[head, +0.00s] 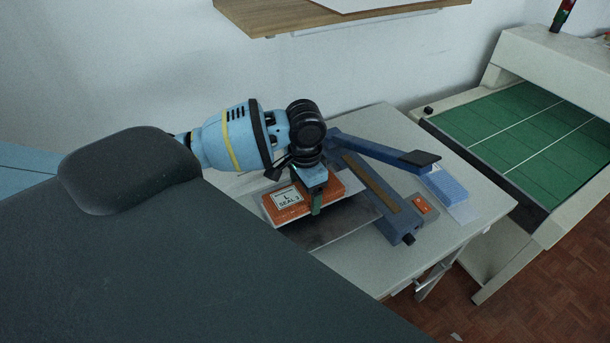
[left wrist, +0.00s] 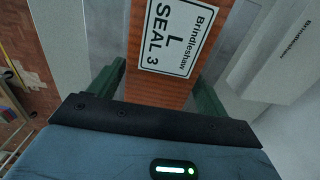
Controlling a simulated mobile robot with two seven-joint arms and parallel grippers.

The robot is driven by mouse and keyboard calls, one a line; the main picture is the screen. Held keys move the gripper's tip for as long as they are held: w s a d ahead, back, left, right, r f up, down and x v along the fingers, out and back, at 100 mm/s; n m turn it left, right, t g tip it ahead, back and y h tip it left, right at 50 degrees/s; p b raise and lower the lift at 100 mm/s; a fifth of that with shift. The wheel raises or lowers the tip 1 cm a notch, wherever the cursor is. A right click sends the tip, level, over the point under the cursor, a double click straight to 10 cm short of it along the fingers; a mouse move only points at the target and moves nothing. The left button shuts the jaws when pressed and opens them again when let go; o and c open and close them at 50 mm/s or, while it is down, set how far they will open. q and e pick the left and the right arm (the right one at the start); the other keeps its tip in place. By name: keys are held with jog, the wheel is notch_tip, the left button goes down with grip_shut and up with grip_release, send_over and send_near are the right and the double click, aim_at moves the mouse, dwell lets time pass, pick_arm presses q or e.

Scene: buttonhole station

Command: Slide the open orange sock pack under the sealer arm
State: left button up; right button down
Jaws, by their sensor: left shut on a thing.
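The orange sock pack (head: 344,185) has a white label reading L, SEAL 3. It is over a grey metal plate (head: 335,222) at the near left side of the sealer (head: 398,222). The blue sealer arm (head: 375,150) is raised above the brown sealing strip (head: 372,182), and the pack is to the left of that strip. My left gripper (head: 314,192) is shut on the pack from above; in the left wrist view the pack (left wrist: 150,85) runs between its green fingers. The pack's open end cannot be made out. My right gripper is not in view.
A machine with a green belt (head: 530,140) stands right of the white table (head: 470,222). A wooden shelf (head: 300,18) hangs above.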

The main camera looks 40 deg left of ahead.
pick_arm(q)
jog(key=shift+f, duration=0.95)
jog(key=shift+w+d+f, duration=0.1)
jog(key=shift+w+d, duration=0.2)
jog(key=shift+w, duration=0.35)
jog(key=shift+w+d+f, duration=0.1)
jog(key=shift+w+d, duration=0.15)
jog(key=shift+w, duration=0.35)
jog(key=shift+w+d+f+b, duration=0.2)
jog(key=shift+w+b, duration=0.1)
jog(key=shift+w, duration=0.2)
jog(key=shift+w+d+f+b, duration=0.1)
jog(key=shift+w+d+b, duration=0.2)
jog(key=shift+w, duration=0.25)
jog(key=shift+w+d+r+b, duration=0.15)
jog(key=shift+w+b, duration=0.2)
jog(key=shift+w, duration=0.2)
jog(key=shift+w+d+f+b, duration=0.15)
jog(key=shift+w+d+b, duration=0.15)
jog(key=shift+w, duration=0.25)
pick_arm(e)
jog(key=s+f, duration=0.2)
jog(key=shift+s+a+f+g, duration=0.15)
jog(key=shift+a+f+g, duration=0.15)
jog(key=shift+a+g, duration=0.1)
